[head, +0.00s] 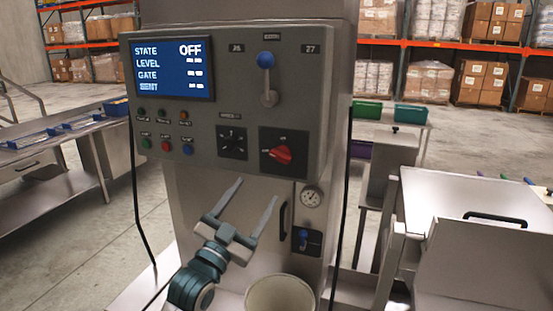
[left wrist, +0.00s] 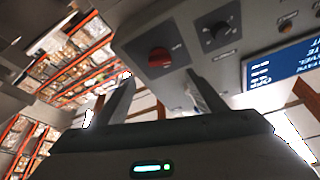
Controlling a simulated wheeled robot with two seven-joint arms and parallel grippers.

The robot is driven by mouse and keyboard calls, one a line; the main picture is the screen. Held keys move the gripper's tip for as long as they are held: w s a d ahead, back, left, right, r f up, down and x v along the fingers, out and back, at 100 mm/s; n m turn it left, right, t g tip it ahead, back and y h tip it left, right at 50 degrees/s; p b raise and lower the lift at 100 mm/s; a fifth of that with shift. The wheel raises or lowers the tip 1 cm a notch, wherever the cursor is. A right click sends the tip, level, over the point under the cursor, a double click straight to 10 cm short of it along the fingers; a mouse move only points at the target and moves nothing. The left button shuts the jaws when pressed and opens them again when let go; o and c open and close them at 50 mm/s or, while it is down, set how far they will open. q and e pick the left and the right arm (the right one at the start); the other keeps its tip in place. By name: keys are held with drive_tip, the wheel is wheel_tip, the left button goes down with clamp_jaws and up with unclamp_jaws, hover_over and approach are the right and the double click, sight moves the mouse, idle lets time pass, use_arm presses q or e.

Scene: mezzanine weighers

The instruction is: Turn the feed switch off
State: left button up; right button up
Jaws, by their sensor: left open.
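The weigher's grey control panel (head: 222,105) fills the middle of the head view. Its blue display (head: 173,69) reads STATE OFF. A red rotary switch (head: 281,155) sits on a black plate at the panel's lower right, its handle tilted; its labels are too small to read. It also shows in the left wrist view (left wrist: 160,58). A black dial (head: 232,144) is left of it, and a blue-knobbed lever (head: 266,62) stands upright above. My left gripper (head: 257,189) is open and empty below the red switch, apart from it. My right gripper is not in view.
Several small buttons (head: 165,146) line the panel's left. Below the panel are a black handle (head: 283,222), a round gauge (head: 311,197) and a small blue-handled valve (head: 304,238). A pale bucket (head: 279,293) stands beneath. Metal tables (head: 50,181) flank the machine.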

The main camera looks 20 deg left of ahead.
sight(278, 160)
use_arm(q)
drive_tip(key=p+x, duration=0.3)
drive_tip(key=x, duration=0.8)
drive_tip(key=shift+w+d+r+p, duration=0.1)
drive_tip(key=shift+w+r+p, duration=0.1)
drive_tip(key=shift+p, duration=0.15)
drive_tip(key=shift+w+d+r, duration=0.1)
drive_tip(key=shift+w, duration=0.55)
drive_tip(key=c, duration=0.9)
drive_tip(key=shift+c, duration=0.8)
